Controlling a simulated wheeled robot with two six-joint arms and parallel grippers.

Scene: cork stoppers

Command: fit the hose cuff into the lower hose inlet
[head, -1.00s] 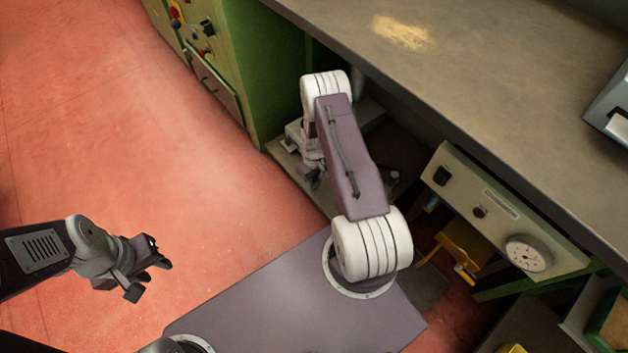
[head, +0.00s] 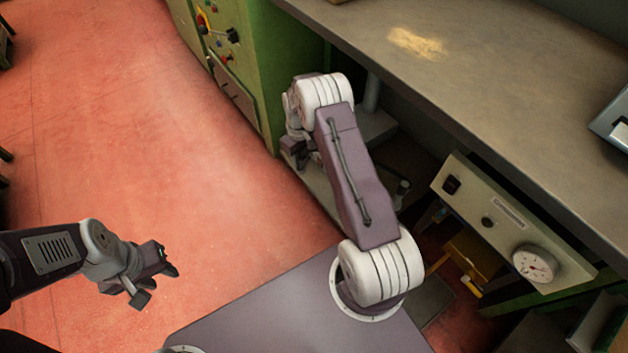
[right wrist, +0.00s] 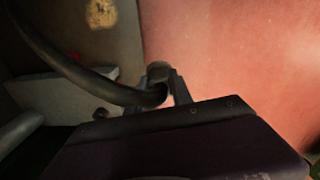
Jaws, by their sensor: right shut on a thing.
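My right gripper (right wrist: 166,92) is shut on the hose cuff (right wrist: 158,70), a short grey piece between its fingers. The dark hose (right wrist: 70,65) curves from the cuff to the upper left in the right wrist view. In the head view my right gripper (head: 298,150) is beside the green cabinet, under the bench edge; the cuff cannot be made out there. My left gripper (head: 150,278) is open and empty over the red floor, far from the bench. I cannot make out the lower hose inlet in either view.
The green cabinet (head: 245,75) stands close to the right gripper. A control panel with a dial (head: 510,220) hangs under the bench at right. A pale platform (right wrist: 65,95) lies below the hose. The red floor (head: 120,130) at left is open.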

